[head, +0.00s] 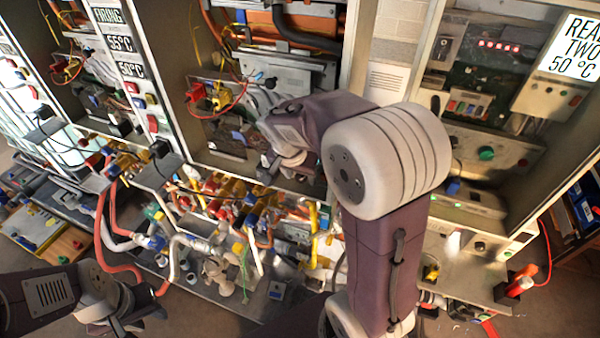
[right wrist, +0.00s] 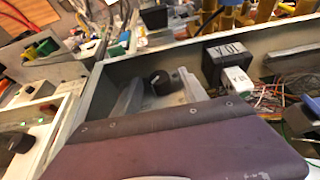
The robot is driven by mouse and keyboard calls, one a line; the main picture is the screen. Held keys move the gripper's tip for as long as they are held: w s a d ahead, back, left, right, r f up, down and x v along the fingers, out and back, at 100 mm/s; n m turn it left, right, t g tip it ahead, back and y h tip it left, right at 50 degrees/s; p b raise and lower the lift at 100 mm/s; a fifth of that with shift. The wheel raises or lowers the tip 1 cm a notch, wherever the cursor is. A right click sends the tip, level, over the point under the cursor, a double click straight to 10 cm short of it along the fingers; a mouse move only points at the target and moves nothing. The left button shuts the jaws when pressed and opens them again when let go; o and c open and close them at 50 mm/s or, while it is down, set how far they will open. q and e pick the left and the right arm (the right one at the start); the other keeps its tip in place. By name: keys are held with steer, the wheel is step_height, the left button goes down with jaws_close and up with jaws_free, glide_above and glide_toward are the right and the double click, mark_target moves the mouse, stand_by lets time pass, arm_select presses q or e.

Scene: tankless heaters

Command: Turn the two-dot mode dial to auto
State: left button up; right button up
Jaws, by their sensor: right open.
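In the right wrist view a round black dial (right wrist: 158,82) with a pale mark sits inside a grey box, between the two grey fingers of my right gripper (right wrist: 160,88). The fingers are apart, one on each side of it; I cannot tell whether they touch it. Its dots and any auto mark are too small to read. In the head view my right gripper (head: 284,158) is at the middle heater's lower part, and the arm hides much of that area. My left gripper (head: 135,308) is low at the left, above the floor, away from the heaters; its jaw state is unclear.
A second black knob (right wrist: 22,141) with green lights is at the left in the wrist view. Black and white blocks (right wrist: 226,66) and loose wires lie to the right. Pipes and valves (head: 215,215) crowd below the heaters. A display panel (head: 570,60) stands at the right.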

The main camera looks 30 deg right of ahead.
steer(key=shift+s+a, duration=0.1)
steer(key=shift+c, duration=0.3)
steer(key=shift+s+a+r, duration=0.1)
steer(key=c, duration=0.5)
jaws_close()
